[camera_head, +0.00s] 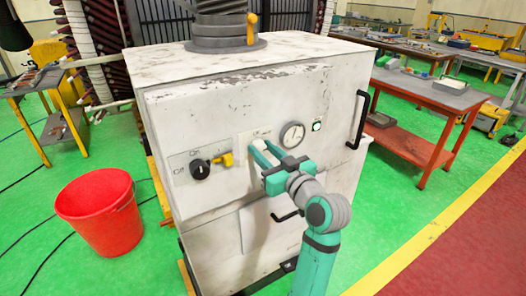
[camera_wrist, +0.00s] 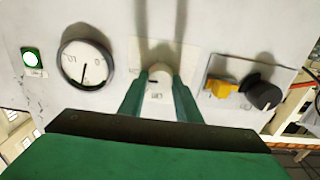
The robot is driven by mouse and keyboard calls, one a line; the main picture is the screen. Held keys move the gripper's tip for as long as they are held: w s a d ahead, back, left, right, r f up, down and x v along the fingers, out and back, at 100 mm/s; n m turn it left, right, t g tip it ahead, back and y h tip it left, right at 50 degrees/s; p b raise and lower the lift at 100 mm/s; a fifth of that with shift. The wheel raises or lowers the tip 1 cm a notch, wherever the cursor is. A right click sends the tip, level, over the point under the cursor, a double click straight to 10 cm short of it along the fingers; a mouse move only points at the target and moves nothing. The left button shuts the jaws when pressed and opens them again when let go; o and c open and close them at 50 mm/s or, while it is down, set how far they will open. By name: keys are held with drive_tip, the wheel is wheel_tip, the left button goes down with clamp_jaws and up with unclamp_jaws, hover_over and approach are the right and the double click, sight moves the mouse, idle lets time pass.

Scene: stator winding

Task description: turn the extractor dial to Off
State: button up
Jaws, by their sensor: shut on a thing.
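My gripper (camera_head: 264,150) is at the front of the white cabinet (camera_head: 300,180). In the wrist view, its teal fingers (camera_wrist: 159,82) are shut on a small cream knob (camera_wrist: 158,72) on a pale plate (camera_wrist: 190,52). The knob bears a short dark mark; in the head view the fingers largely hide it. Left of my gripper in the head view is a black dial (camera_head: 200,170) on a plate lettered "Off" and "On". A yellow piece (camera_head: 224,159) sits beside this dial. Both also show at the right of the wrist view, the black dial (camera_wrist: 264,96) and yellow piece (camera_wrist: 221,88).
A round gauge (camera_head: 292,135) and a green lamp (camera_head: 317,126) sit right of my gripper. A black handle (camera_head: 358,122) juts from the cabinet's right edge. A red bucket (camera_head: 104,214) stands at left, an orange workbench (camera_head: 418,100) at right. Green floor lies open between cabinet and workbench.

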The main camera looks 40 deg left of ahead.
drive_tip(key=shift+s+n, duration=0.1)
drive_tip(key=shift+n, duration=0.3)
drive_tip(key=n, duration=0.8)
drive_tip(key=shift+s, duration=0.1)
drive_tip(key=n, duration=0.5)
drive_tip(key=shift+f, duration=0.1)
drive_tip(key=shift+s+a+f+n, duration=0.1)
drive_tip(key=shift+n, duration=2)
drive_tip(key=o, duration=1.1)
drive_tip(key=shift+c, duration=0.2)
